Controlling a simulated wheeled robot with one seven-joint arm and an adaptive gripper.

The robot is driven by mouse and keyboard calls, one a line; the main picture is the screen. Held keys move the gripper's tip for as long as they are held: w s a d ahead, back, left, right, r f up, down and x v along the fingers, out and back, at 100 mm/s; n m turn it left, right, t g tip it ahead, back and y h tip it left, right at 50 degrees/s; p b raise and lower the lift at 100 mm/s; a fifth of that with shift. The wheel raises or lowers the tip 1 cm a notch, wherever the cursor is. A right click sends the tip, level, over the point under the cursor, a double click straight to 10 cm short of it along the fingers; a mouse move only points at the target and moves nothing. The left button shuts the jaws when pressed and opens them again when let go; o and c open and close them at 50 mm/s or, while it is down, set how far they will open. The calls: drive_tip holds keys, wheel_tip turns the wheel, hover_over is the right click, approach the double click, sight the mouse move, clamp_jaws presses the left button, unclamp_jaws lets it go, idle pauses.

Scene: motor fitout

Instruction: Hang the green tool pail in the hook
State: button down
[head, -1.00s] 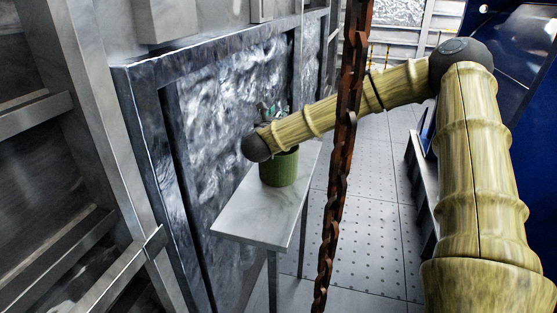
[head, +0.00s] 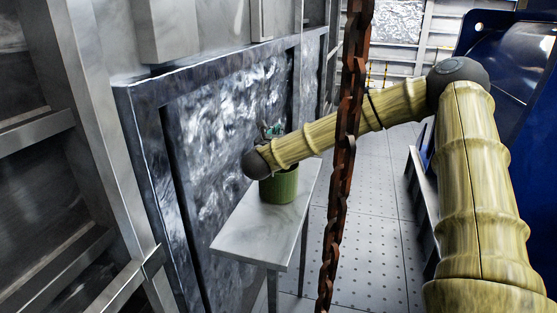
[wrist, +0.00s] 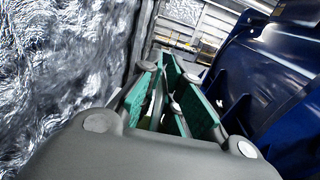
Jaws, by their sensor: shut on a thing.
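The green tool pail (head: 281,187) stands upright at the far part of a narrow grey table, partly covered by my arm's wrist end. In the head view my gripper (head: 273,130) shows only as small greenish parts above the pail, behind the arm. In the wrist view my gripper (wrist: 168,72) has its teal-padded fingers close together, shut on the pail. Just which part of the pail is between them is hidden; only a little green shows low between the fingers. I cannot make out the hook in any view.
The narrow grey table (head: 240,235) stands along a dark-framed, shiny wall panel (head: 205,150). A rusty chain (head: 345,150) hangs in front of my forearm. Blue machinery (head: 525,110) stands at the right. The perforated floor (head: 385,215) between is open.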

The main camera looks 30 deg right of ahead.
drive_tip(key=shift+r, duration=0.15)
drive_tip(key=shift+r+b, duration=1.15)
drive_tip(key=shift+r, duration=0.35)
drive_tip(key=shift+s+a+r, duration=0.1)
drive_tip(key=s+d+r+b+v, duration=0.1)
drive_tip(key=b+v, duration=0.5)
drive_tip(key=v, duration=0.9)
drive_tip(key=shift+s+r, duration=0.35)
drive_tip(key=shift+s, duration=0.1)
